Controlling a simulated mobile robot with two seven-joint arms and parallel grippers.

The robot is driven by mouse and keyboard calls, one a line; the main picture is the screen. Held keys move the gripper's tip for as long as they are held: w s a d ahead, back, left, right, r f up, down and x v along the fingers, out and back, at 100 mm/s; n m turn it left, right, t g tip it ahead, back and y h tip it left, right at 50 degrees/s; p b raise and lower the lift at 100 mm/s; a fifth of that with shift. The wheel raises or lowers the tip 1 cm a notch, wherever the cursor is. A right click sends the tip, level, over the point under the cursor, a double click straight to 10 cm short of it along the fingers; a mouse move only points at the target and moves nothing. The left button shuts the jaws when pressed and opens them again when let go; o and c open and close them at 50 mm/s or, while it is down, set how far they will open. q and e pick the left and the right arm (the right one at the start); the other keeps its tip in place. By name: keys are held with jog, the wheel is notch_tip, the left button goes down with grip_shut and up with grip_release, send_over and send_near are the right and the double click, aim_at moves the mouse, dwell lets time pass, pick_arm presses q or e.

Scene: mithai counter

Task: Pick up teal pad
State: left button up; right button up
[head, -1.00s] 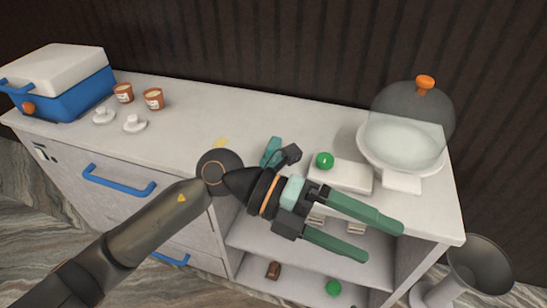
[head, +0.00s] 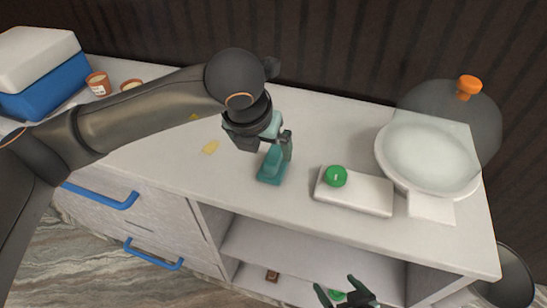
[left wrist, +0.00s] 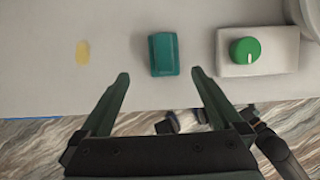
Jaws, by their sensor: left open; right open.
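The teal pad (head: 271,170) lies on the white counter top near its front edge. In the left wrist view the teal pad (left wrist: 164,55) sits ahead of my open fingers, in line with the gap between them. My left gripper (head: 266,146) is open and empty, pointing down over the pad, and partly hides its upper end. It also shows in the left wrist view (left wrist: 160,75). My right gripper (head: 336,285) is open and empty, low in front of the cabinet's open shelves.
A white scale (head: 370,197) with a green knob (head: 336,176) stands right of the pad. Beyond it are a white bowl (head: 463,185) and a clear dome (head: 470,108). A yellow patch (head: 210,147) lies to the left. A blue cooler (head: 45,95) stands far left.

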aim_at(272, 156)
pick_arm(q)
jog(key=x, duration=0.3)
jog(key=shift+w+d+f, duration=0.1)
jog(key=shift+f, duration=0.15)
jog(key=shift+d+p+x, duration=0.15)
jog(key=shift+p+x, duration=0.1)
jog(key=shift+x, duration=1.15)
jog(key=shift+d+p+x, duration=0.2)
jog(key=shift+x, duration=1.15)
jog(key=shift+w+r, duration=0.1)
jog(key=shift+w, duration=0.05)
jog(key=shift+c, duration=0.2)
jog(key=c, duration=1.3)
jog(key=shift+c, duration=0.2)
jog(key=shift+r, duration=0.1)
